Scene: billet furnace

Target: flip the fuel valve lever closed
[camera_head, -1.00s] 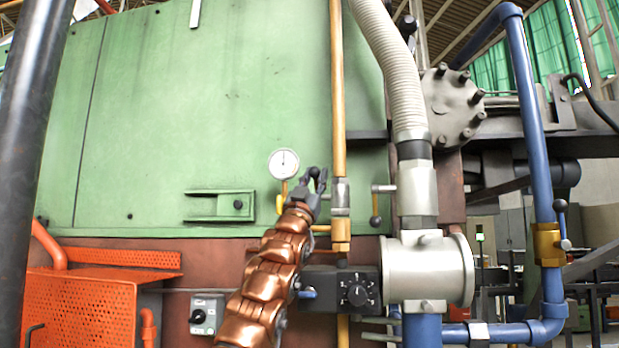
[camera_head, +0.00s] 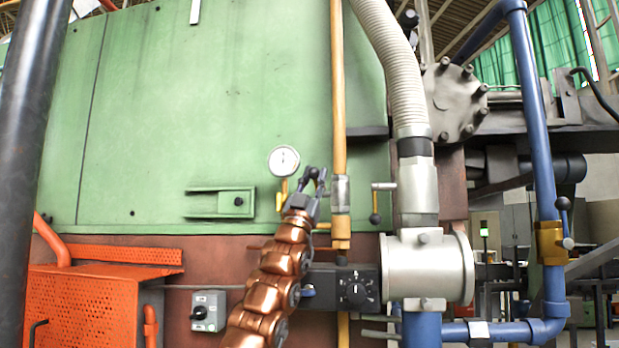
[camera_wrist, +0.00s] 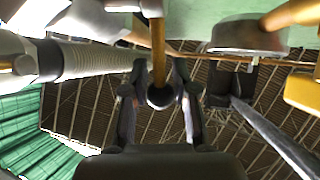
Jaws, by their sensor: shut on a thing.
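My gripper (camera_head: 316,174) points up in front of the green furnace wall, between the pressure gauge and the vertical yellow pipe. In the wrist view its two fingers (camera_wrist: 160,85) stand on either side of a dark ball knob (camera_wrist: 160,96), and they are shut on it. In the head view my fingers largely hide the knob.
The white gauge (camera_head: 284,161) is close left of my gripper. Another lever with a dark knob (camera_head: 375,218) hangs to the right, beside the grey hose (camera_head: 397,80). A black control box (camera_head: 355,289) sits below.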

